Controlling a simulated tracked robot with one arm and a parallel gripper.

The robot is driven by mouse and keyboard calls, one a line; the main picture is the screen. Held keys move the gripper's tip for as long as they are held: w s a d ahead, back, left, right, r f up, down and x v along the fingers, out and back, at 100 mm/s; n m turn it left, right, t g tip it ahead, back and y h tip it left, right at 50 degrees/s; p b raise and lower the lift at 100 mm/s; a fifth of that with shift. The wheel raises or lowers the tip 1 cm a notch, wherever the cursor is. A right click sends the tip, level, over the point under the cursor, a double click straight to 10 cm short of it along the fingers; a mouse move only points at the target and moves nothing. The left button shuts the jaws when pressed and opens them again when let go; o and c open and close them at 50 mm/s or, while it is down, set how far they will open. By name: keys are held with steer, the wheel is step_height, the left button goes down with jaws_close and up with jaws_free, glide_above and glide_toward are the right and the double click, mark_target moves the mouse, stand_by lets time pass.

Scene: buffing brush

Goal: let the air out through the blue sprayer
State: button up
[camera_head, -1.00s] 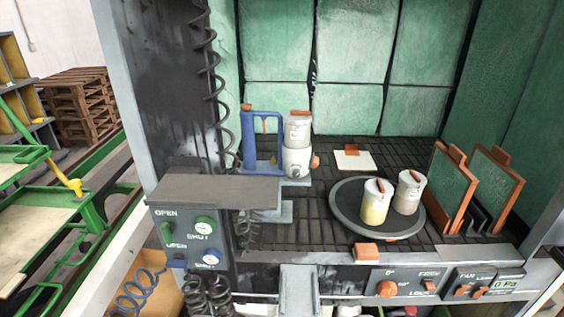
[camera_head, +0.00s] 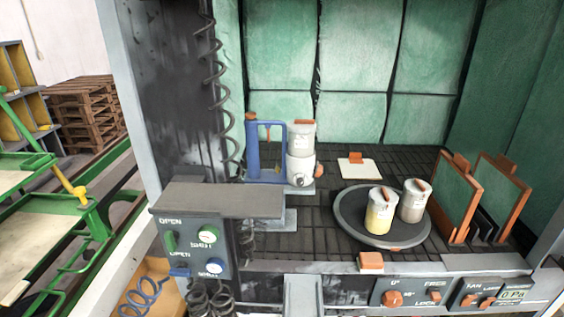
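The blue sprayer (camera_head: 253,148) stands upright on a grey holder at the left side of the booth. It has a blue looped handle and a white and grey cup part (camera_head: 301,150) with an orange knob on its right. On the valve panel (camera_head: 191,248) at lower left, a green lever (camera_head: 170,241) stands upright beside a green-rimmed gauge (camera_head: 207,235). Below it, a blue lever (camera_head: 180,272) lies sideways beside a blue-rimmed gauge (camera_head: 213,266). The panel bears OPEN and SHUT labels; the gauge readings are too small to tell. My gripper is not in view.
A grey shelf (camera_head: 220,199) juts out above the panel. Coiled black hoses (camera_head: 212,70) hang along the left post. A round turntable (camera_head: 352,222) carries two lidded cups. Orange-framed green panels (camera_head: 459,200) stand at right. Orange knobs (camera_head: 392,298) line the front edge.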

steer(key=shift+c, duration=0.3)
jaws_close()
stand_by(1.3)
